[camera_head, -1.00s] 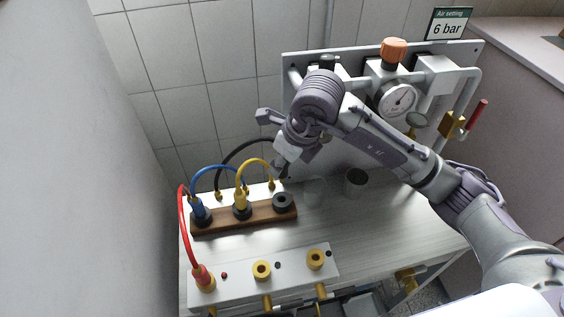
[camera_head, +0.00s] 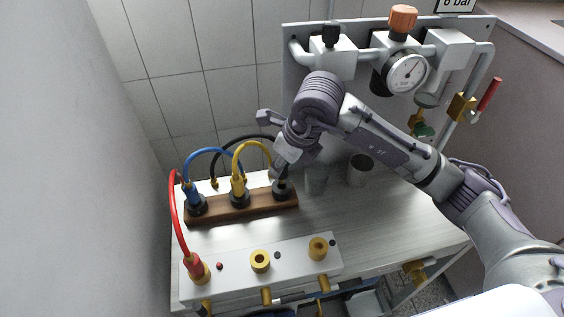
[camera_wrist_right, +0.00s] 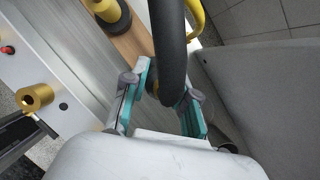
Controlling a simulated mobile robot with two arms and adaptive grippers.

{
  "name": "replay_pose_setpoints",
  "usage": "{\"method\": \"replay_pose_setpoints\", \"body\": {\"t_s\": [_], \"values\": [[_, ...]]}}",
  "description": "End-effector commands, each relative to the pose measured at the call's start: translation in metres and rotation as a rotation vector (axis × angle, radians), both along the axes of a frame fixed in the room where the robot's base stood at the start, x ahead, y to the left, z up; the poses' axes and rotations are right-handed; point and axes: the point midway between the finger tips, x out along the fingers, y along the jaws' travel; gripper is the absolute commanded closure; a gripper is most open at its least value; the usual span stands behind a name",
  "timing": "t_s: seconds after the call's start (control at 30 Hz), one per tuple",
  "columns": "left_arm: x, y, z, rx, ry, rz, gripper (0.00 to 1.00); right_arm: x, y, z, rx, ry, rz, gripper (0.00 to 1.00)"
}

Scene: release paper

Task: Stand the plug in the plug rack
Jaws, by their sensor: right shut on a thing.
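The plug rack (camera_head: 260,209) is a brown wooden block with black ring seats. The blue-hose plug (camera_head: 194,196) stands in its left seat and the yellow-hose plug (camera_head: 238,189) in its middle one. My right gripper (camera_head: 281,178) is at the right seat (camera_head: 284,193), just above or at it. It is shut on the black-hose plug, which the fingers mostly hide. The black hose (camera_wrist_right: 171,45) runs up between the fingers in the right wrist view, where the gripper also shows (camera_wrist_right: 160,100). Whether the plug is inside the seat cannot be told. My left gripper is out of view.
A white manifold (camera_head: 290,260) in front has a red-hose plug (camera_head: 197,268) and two open brass sockets. A grey cup (camera_head: 358,172) stands right of the rack. A panel with a gauge (camera_head: 407,73) and valves stands behind. The bench between rack and manifold is clear.

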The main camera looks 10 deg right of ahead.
Motion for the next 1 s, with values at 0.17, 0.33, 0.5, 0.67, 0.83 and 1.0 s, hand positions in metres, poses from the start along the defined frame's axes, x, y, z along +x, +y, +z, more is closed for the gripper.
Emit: {"method": "replay_pose_setpoints", "body": {"t_s": [0.17, 0.33, 0.5, 0.67, 0.83, 1.0], "values": [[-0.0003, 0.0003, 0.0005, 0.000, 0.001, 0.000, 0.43, 0.0001, 0.0000, 0.0007, 0.000, 0.000, 0.000, 1.00], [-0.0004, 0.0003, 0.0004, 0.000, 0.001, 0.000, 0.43, 0.0001, 0.0000, 0.0007, 0.000, 0.000, 0.000, 1.00], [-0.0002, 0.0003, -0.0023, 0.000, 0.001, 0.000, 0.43, 0.0001, -0.0001, -0.0001, 0.000, -0.002, 0.001, 1.00], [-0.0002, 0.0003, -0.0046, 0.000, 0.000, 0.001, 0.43, 0.0000, 0.0000, 0.0003, 0.000, -0.002, 0.001, 1.00], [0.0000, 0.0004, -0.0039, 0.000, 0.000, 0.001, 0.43, -0.0002, 0.0001, 0.0007, -0.001, -0.001, 0.000, 1.00], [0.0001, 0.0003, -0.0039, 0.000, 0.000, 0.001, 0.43, -0.0002, 0.0001, 0.0006, -0.001, -0.001, 0.000, 1.00]]}}
